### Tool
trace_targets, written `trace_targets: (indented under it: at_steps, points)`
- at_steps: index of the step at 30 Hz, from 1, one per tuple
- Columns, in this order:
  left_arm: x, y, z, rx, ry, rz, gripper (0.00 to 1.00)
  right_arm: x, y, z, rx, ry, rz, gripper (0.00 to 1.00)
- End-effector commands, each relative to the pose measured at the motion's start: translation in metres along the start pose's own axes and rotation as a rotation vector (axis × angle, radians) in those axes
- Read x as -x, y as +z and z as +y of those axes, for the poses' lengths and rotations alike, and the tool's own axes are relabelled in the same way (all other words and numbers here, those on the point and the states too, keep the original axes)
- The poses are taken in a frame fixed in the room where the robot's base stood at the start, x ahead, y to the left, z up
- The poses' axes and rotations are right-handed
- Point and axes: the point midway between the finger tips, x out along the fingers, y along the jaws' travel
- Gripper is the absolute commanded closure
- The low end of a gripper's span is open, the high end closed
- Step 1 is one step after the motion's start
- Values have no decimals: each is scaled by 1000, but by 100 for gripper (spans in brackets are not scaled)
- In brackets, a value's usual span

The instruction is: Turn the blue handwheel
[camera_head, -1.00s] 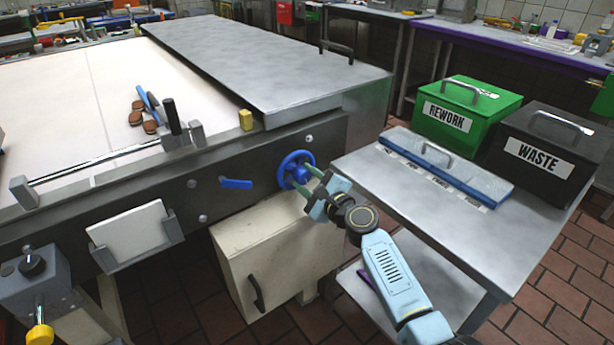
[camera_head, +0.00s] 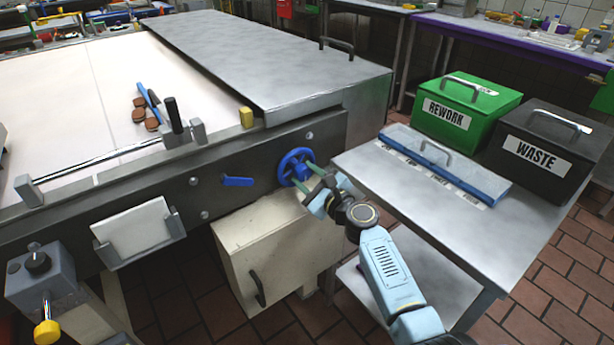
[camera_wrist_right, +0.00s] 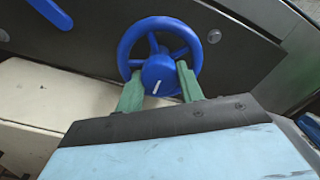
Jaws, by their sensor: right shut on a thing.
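The blue handwheel (camera_head: 296,167) is mounted on the dark side panel of the machine. In the right wrist view its blue rim, spokes and hub (camera_wrist_right: 160,74) show close up, with a white mark on the hub. My right gripper (camera_head: 306,176) reaches the wheel from the lower right. In the right wrist view its two green fingers (camera_wrist_right: 158,84) stand on either side of the hub and are shut on it, inside the rim. The fingertips are partly hidden behind the wheel parts. My left gripper is not in view.
A blue lever (camera_head: 237,181) sits on the panel left of the wheel. A cream cabinet (camera_head: 262,245) stands below. A metal side table (camera_head: 400,205) on the right carries a green REWORK bin (camera_head: 466,106), a black WASTE bin (camera_head: 548,146) and a blue-edged flat case (camera_head: 450,165).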

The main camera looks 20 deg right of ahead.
Motion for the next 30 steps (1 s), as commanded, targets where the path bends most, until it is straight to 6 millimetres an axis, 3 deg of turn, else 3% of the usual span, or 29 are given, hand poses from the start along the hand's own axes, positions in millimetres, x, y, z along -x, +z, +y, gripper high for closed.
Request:
trace_targets:
  at_steps: [2, 3, 7, 20, 25, 30]
  points:
    - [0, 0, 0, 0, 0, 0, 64, 0, -1, 1, -1, 2, 1, 85]
    - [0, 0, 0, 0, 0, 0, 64, 0, -1, 1, 0, 2, 1, 59]
    - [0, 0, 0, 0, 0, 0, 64, 0, 0, 1, 0, 2, 1, 42]
    - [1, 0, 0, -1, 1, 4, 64, 8, 0, 0, 2, 0, 1, 41]
    - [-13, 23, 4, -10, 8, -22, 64, 32, 0, 0, 3, 2, 3, 41]
    - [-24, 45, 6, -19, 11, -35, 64, 73, 0, 0, 1, 2, 4, 41]
